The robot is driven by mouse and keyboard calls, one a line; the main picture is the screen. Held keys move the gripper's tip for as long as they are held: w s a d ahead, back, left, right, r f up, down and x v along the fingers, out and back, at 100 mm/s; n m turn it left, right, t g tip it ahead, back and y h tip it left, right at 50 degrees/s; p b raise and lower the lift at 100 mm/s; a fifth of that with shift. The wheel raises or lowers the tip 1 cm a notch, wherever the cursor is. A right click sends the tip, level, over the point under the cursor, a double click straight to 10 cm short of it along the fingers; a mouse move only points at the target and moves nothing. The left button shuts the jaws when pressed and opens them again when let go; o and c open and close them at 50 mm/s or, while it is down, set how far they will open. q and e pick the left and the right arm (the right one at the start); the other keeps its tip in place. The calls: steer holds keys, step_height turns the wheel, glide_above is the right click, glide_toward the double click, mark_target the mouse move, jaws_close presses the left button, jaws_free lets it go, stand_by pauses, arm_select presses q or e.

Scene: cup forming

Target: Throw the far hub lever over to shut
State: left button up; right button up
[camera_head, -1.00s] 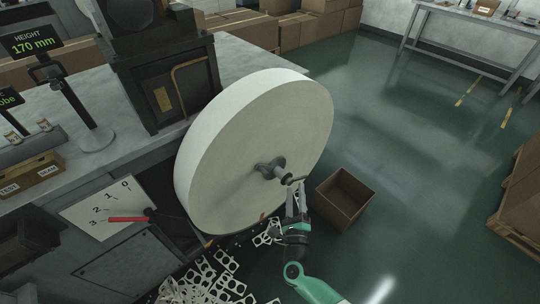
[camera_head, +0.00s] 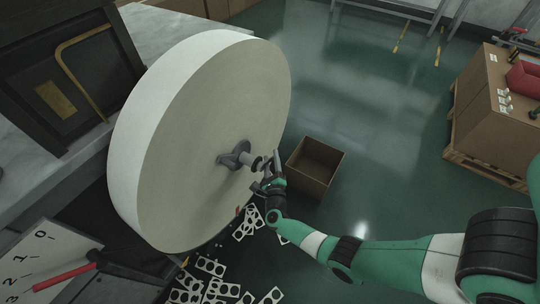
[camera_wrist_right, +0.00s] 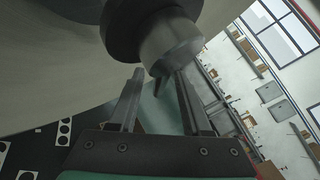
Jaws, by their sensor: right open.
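The big pale paper roll (camera_head: 215,120) stands on edge at the left middle. A dark grey hub (camera_head: 236,157) with a shaft sticks out of its face toward the right. My right gripper (camera_head: 269,168) is at the outer end of this hub, and its fingers partly hide the lever there. In the right wrist view the metal hub end (camera_wrist_right: 172,48) is just beyond the open fingers (camera_wrist_right: 158,90). A small dark piece, perhaps the lever (camera_wrist_right: 159,84), shows between the fingertips; I cannot tell whether they touch it. My left gripper is out of view.
An open cardboard box (camera_head: 315,166) stands on the floor right of the hub. Punched white scraps (camera_head: 215,290) lie below the roll. A red-handled selector (camera_head: 64,277) is at lower left. A crate on a pallet (camera_head: 495,110) stands at right. The green floor between is clear.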

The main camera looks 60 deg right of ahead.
steer(key=x, duration=0.3)
steer(key=shift+b, duration=0.35)
jaws_close()
stand_by(1.1)
